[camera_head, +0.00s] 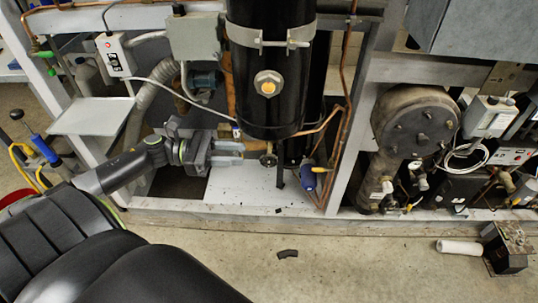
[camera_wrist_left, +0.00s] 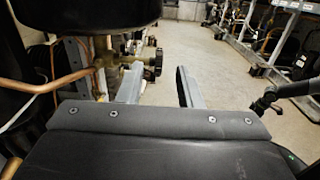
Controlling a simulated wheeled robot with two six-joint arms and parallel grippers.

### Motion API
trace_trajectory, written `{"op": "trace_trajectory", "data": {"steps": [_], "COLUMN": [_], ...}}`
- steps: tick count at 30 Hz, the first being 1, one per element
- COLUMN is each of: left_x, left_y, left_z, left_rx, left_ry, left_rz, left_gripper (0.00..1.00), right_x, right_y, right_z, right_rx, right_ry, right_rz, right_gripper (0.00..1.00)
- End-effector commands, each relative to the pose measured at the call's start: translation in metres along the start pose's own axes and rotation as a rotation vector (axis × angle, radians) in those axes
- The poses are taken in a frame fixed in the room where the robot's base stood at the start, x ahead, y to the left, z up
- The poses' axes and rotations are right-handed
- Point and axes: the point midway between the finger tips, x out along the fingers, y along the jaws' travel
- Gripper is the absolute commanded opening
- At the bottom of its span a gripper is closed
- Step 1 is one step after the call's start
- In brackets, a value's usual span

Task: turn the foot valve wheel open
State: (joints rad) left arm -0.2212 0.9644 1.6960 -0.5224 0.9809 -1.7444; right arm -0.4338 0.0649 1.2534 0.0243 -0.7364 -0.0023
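The foot valve wheel (camera_head: 268,159) is a small dark handwheel under the black upright cylinder (camera_head: 268,95). In the left wrist view the wheel (camera_wrist_left: 154,62) sits on a brass valve body (camera_wrist_left: 122,60), just beyond the fingertips and closer to the left finger. My left gripper (camera_head: 243,151) comes in from the left in the head view, its fingers pointing at the wheel. The fingers are apart and empty in the left wrist view (camera_wrist_left: 158,72). I cannot tell whether a finger touches the wheel. My right gripper is not in view.
Copper pipe (camera_head: 324,122) runs beside the cylinder. A blue-bodied fitting (camera_head: 320,170) stands right of the wheel. The frame's lower rail (camera_head: 250,222) crosses in front. The floor (camera_head: 370,268) holds a dark scrap (camera_head: 287,253) and a white roll (camera_head: 459,247).

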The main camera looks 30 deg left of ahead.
Motion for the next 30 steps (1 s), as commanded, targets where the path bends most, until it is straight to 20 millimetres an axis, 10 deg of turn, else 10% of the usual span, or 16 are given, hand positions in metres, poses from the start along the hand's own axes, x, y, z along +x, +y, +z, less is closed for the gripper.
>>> {"op": "trace_trajectory", "data": {"steps": [15,30], "left_x": [0.080,0.088], "left_y": [0.001,0.001], "left_z": [0.001,0.000], "left_rx": [-0.001,-0.002], "left_ry": [-0.003,0.001], "left_rz": [0.001,0.002], "left_gripper": [0.32,0.26], "right_x": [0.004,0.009], "right_y": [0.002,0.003], "right_z": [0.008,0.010], "right_rx": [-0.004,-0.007], "right_ry": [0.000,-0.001], "right_rz": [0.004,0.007], "right_gripper": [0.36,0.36]}}
